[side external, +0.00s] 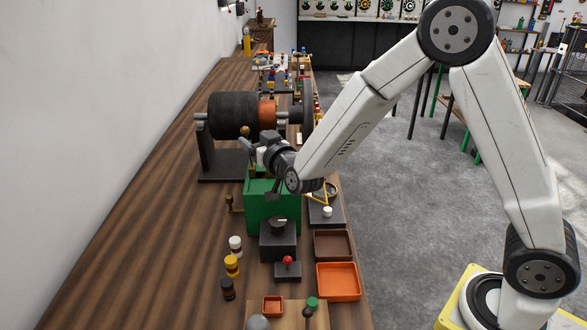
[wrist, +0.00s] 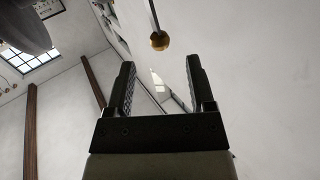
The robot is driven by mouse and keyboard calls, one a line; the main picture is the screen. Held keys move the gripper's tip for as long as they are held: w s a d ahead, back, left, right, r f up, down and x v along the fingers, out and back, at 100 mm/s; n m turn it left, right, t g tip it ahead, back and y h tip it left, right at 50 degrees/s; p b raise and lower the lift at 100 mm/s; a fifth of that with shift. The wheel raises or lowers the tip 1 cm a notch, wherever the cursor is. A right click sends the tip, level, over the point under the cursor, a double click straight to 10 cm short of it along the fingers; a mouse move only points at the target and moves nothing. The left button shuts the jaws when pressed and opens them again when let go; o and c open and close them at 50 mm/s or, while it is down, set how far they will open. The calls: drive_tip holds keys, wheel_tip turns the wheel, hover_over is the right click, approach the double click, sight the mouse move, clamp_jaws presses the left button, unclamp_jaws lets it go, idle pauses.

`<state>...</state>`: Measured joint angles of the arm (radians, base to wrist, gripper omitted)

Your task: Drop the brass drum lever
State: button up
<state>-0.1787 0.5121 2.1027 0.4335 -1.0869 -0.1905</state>
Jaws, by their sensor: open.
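The brass drum lever shows in the wrist view as a thin dark rod ending in a brass ball (wrist: 159,41), just beyond and roughly centred between my fingertips. In the side view a small brass knob (side external: 244,131), which looks like the lever's end, stands in front of the black drum (side external: 232,115). My gripper (wrist: 160,63) is open and empty, its two dark fingers apart. In the side view my gripper (side external: 262,141) is tilted up towards the drum, close to the knob. Whether it touches the knob cannot be told there.
A green box (side external: 262,209) stands below my gripper. Nearer on the bench are a dark block (side external: 278,246), a red-knobbed box (side external: 288,271), a brown tray (side external: 333,231) and an orange tray (side external: 338,294). Several small bottles stand left of them. The bench's left side is clear.

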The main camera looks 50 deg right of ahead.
sight(247, 133)
drive_tip(key=shift+w, duration=0.15)
drive_tip(key=shift+x, duration=3.7)
clamp_jaws()
